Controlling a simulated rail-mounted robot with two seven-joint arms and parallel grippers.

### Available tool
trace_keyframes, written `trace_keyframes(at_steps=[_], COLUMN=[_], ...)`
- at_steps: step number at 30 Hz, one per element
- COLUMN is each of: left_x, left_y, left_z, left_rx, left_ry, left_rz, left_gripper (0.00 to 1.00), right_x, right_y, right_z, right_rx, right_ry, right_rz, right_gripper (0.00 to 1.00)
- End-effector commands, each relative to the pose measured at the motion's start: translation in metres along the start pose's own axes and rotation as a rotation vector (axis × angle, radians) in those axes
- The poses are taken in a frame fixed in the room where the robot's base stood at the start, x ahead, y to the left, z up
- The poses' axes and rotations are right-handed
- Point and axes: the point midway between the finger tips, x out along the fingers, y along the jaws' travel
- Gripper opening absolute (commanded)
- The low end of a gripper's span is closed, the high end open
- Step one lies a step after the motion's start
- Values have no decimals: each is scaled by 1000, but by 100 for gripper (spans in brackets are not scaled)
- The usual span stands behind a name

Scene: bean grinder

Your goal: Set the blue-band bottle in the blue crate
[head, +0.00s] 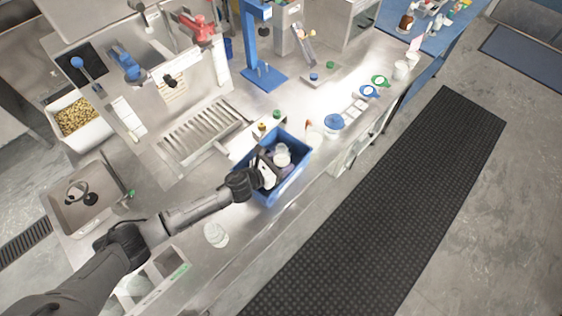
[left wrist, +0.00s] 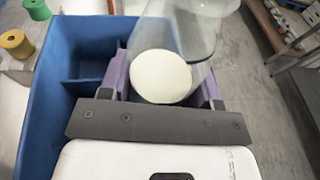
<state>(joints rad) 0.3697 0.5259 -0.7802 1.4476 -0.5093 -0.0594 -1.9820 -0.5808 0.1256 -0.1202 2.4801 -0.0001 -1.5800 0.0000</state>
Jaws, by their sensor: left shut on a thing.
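The blue crate (head: 297,172) stands on the steel counter near its front edge. In the left wrist view the crate (left wrist: 45,100) fills the left side, and dividers split it into compartments. A clear bottle with a pale round end (head: 283,158) is in my left gripper (head: 272,165), over or within the crate. In the left wrist view the bottle (left wrist: 195,40) sits between the purple fingers of the gripper (left wrist: 164,88). I see no blue band on it, and its base and any contact with the crate floor are hidden. My right gripper is out of view.
Small green and yellow spools (left wrist: 15,42) stand beside the crate. A blue round lid (head: 334,122) lies beyond it, and a clear container (head: 216,235) stands on the near counter. A slatted drain area (head: 200,130) lies behind left.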

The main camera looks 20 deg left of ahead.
Motion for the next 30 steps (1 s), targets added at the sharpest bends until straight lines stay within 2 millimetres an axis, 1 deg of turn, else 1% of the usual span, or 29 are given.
trace_keyframes(at_steps=[2, 3, 11, 20, 23, 25, 27, 30], left_x=[0, -1, -1, -2, -3, -4, -17, -38], left_y=[0, 0, 0, -1, -1, -1, 0, 0], left_z=[-3, -4, -6, -5, 2, 11, 5, 7], left_rx=[1, 1, 1, 2, 2, 0, 1, 3], left_ry=[5, 7, 10, 11, 11, 10, 12, 10], left_rz=[2, 3, 2, 1, 1, 1, 1, 0], left_gripper=[25, 58, 83, 83, 83, 83, 83, 83], right_x=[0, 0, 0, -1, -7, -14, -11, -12], right_y=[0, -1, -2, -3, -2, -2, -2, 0], right_z=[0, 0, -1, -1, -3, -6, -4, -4], right_rx=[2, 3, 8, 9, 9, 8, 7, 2], right_ry=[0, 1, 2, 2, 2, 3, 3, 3], right_rz=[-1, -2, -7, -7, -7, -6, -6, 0], right_gripper=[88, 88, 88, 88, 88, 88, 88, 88])
